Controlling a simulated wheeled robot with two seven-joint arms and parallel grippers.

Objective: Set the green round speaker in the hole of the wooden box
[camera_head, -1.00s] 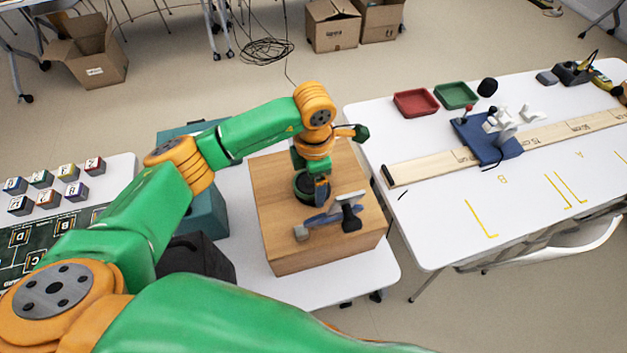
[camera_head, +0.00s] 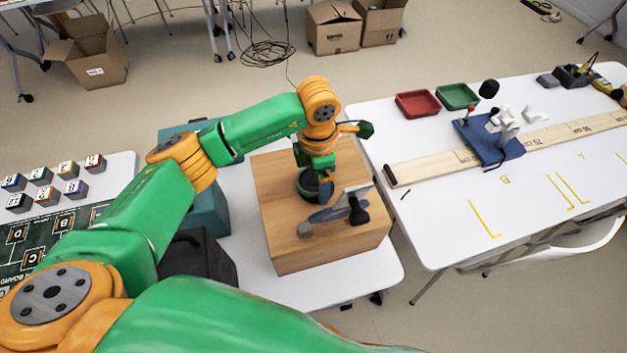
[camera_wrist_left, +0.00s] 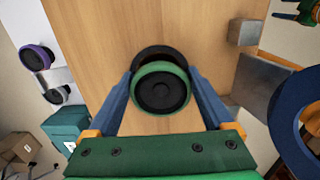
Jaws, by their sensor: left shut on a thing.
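The green round speaker (camera_wrist_left: 160,88), with a dark cone, sits between the blue fingers of my left gripper (camera_wrist_left: 160,97) in the left wrist view. The fingers are shut on its sides. The wooden box (camera_head: 345,239) lies below, its top facing up. The round dark hole (camera_wrist_left: 155,52) in the box shows as a crescent past the speaker's upper rim, and the rest of it is covered. The speaker is off-centre from the hole in this view. In the head view my left wrist hides much of the speaker.
A blue ring (camera_wrist_left: 284,116) with grey blocks stands at the box top, close beside my left gripper. A purple round speaker (camera_wrist_left: 37,58) is beyond the box. A teal case (camera_head: 207,213) is left of the box. The right table holds a ruled plank (camera_head: 425,167) and trays.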

